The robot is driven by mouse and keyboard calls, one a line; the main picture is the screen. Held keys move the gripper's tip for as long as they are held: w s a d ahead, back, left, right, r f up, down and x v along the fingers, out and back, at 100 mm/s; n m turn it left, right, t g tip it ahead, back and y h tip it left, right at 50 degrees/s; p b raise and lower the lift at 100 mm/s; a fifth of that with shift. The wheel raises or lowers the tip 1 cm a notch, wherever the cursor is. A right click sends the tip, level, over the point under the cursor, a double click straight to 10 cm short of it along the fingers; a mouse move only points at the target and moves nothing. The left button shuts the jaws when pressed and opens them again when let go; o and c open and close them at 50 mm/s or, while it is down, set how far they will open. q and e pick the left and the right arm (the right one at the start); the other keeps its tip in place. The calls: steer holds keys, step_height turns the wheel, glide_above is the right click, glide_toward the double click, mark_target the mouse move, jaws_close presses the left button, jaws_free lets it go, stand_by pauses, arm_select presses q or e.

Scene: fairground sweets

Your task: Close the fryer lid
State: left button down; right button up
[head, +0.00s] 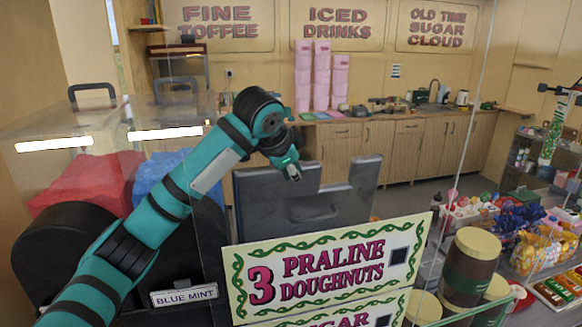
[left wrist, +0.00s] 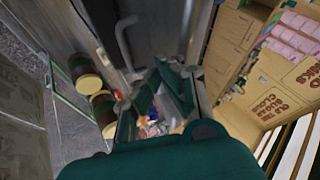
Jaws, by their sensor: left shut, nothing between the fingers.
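A grey metal panel (head: 258,197), which looks like the raised fryer lid, stands upright behind the doughnut sign. It has a notch in its upper edge. The sign hides its lower part and the fryer body. My left gripper (head: 296,174) is at the panel's top edge, pointing down, shut and empty; I cannot tell whether it touches the panel. In the left wrist view the closed fingers (left wrist: 165,88) are beside a grey metal surface with a bar handle (left wrist: 124,42). My right gripper is not in view.
The praline doughnuts sign (head: 322,264) stands in front, behind clear glass. Brown canisters (head: 469,262) and bagged sweets (head: 540,250) are at the right. Red (head: 88,182) and blue (head: 180,172) heaps lie at the left. Wooden cabinets (head: 400,150) line the back; the floor before them looks clear.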

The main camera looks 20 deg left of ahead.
arm_select(q)
steer(key=w+a+r, duration=0.1)
steer(key=w+a, duration=0.4)
steer(key=w, duration=0.2)
steer(key=shift+w, duration=0.2)
steer(key=shift+r, duration=0.1)
step_height(320, 180, up, 10)
stand_by(0.6)
